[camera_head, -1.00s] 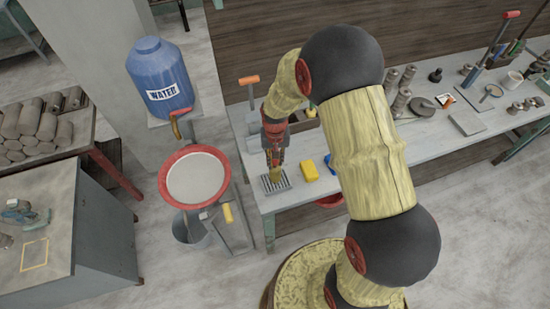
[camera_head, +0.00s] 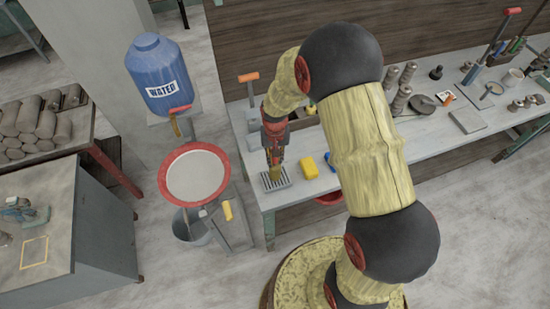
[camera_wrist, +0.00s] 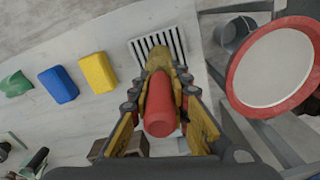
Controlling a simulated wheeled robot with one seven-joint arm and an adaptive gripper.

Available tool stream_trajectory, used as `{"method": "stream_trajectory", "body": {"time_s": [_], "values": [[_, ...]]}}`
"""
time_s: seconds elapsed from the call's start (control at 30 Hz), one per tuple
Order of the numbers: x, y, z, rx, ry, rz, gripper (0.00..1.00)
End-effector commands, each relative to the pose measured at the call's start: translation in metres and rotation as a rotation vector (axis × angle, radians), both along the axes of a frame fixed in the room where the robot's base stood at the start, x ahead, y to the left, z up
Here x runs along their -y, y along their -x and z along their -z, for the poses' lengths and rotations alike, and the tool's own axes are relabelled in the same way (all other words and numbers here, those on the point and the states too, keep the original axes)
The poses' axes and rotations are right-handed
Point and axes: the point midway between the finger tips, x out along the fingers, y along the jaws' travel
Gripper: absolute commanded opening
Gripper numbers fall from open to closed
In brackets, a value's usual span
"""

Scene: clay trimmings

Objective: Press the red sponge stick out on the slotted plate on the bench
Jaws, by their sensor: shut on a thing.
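The red sponge stick (camera_wrist: 160,106) has a red handle, with a yellowish sponge end at its far tip in the wrist view. My gripper (camera_wrist: 160,85) is shut on it, a finger on each side of the handle. My gripper also shows in the head view (camera_head: 274,150), over the bench's left end with the stick hanging down. The slotted plate (camera_wrist: 172,38) is pale with dark slots and lies on the bench; it also shows in the head view (camera_head: 284,184). The sponge end is at the plate's near edge in the wrist view; whether it touches is unclear.
On the bench (camera_head: 290,205), a yellow block (camera_wrist: 98,72), a blue block (camera_wrist: 58,85) and a green piece (camera_wrist: 15,84) lie beside the plate. A red-rimmed basin (camera_head: 196,178) and a grey bucket (camera_head: 190,227) stand off the bench's left end. A blue water barrel (camera_head: 150,65) stands behind.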

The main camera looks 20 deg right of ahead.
Motion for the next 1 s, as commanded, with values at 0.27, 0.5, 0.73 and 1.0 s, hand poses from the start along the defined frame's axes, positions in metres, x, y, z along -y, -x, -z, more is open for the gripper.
{"method": "stream_trajectory", "body": {"time_s": [0.27,0.5,0.73,1.0], "values": [[0.0,-0.0001,0.0035,0.0,0.0,0.0,0.0],[0.0,-0.0001,0.0061,0.0,0.0,0.0,0.0],[0.0,-0.0001,0.0086,0.0,0.0,0.0,0.0],[0.0,0.0,0.0088,0.0,0.0,0.0,0.0]]}}
